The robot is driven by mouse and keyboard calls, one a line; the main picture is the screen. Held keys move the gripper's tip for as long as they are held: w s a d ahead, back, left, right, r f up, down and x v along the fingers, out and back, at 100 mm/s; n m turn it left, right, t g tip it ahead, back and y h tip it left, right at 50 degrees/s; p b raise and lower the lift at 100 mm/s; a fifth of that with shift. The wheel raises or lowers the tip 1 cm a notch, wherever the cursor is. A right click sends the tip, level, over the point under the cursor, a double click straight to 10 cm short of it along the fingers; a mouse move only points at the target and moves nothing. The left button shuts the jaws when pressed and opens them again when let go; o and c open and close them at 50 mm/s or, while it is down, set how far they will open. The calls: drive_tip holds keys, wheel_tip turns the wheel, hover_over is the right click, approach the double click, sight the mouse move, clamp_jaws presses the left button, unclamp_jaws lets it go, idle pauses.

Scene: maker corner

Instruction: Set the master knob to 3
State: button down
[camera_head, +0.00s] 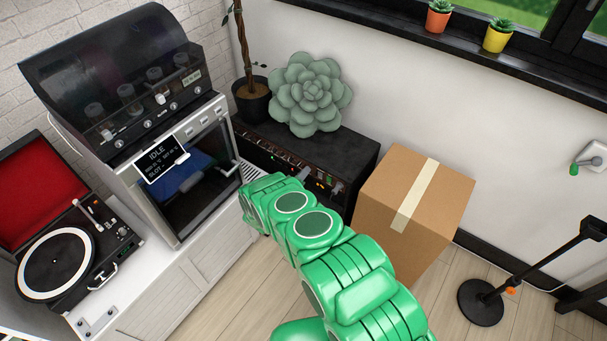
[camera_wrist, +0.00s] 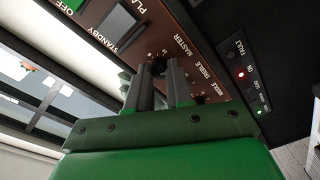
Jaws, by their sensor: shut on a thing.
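The amplifier (camera_head: 352,163) is a black box with a brown front panel, standing beside the white cabinet. In the wrist view its panel (camera_wrist: 222,88) carries the labels MASTER, TREBLE and MIDDLE. The small dark master knob (camera_wrist: 157,67) sits by the MASTER label. My gripper (camera_wrist: 160,75) has its two grey fingers shut on this knob. The fingers cover much of it, so its pointer and setting cannot be read. In the head view my green arm hides the gripper and the knob.
A green succulent-shaped thing (camera_head: 310,95) and a potted plant (camera_head: 252,100) stand on the amplifier. A cardboard box (camera_head: 447,197) stands close to my arm's right.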

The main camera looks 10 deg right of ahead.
drive_tip(key=shift+r+m, duration=0.1)
drive_tip(key=shift+m, duration=0.6)
drive_tip(key=c, duration=1)
unclamp_jaws()
drive_tip(key=shift+v, duration=3.95)
